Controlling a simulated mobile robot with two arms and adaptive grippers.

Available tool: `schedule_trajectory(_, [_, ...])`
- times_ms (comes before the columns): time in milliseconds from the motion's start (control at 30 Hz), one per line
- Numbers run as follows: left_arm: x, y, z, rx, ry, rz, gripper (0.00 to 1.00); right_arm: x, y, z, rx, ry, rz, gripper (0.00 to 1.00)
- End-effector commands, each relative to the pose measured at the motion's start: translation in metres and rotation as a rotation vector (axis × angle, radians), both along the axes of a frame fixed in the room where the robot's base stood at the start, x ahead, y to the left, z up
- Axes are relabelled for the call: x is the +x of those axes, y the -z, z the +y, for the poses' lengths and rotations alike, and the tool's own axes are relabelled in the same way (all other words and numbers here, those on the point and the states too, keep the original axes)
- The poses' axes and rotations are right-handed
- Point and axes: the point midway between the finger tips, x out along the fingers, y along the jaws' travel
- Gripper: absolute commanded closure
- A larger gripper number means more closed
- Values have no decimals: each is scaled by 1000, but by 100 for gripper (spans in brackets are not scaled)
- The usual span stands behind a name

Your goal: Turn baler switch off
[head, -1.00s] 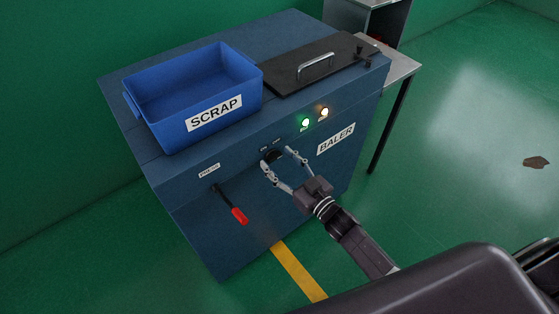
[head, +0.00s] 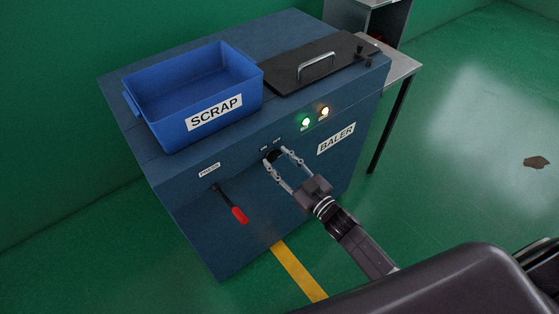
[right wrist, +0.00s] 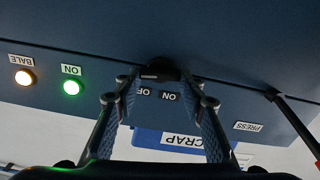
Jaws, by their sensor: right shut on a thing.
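The blue baler (head: 190,235) has a dark rotary switch (head: 273,155) on its front, under small ON and OFF labels. My right gripper (head: 275,157) is shut on the switch, one finger on each side. In the right wrist view, which is upside down, the switch (right wrist: 160,70) shows between the fingers with a pale mark on it. The OFF label is partly covered there. I cannot tell surely which label the switch points to. The green ON lamp (head: 305,122) and the amber BALE lamp (head: 324,112) are lit. My left gripper is not in view.
A red-handled PRESS lever (head: 238,214) hangs left of the switch. A blue SCRAP bin (head: 169,131) and a dark lid with a handle (head: 284,87) are on top. A grey table (head: 402,68) stands behind at right.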

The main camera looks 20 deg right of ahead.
Motion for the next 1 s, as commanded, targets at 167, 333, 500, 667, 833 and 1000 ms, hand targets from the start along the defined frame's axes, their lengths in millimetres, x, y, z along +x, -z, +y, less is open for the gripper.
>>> schedule_trajectory(167, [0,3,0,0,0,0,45,-1,2,1,-141,0,-51,87])
schedule_trajectory(333, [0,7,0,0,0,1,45,-1,2,2,-293,-1,-106,87])
schedule_trajectory(500, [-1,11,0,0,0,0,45,-1,3,2,-445,0,-161,87])
schedule_trajectory(667, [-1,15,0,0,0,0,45,-1,3,3,-575,0,-209,87])
schedule_trajectory(833, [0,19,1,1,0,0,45,-1,3,3,-690,0,-251,87])
schedule_trajectory(1000, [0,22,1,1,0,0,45,-1,3,3,-775,0,-280,87])
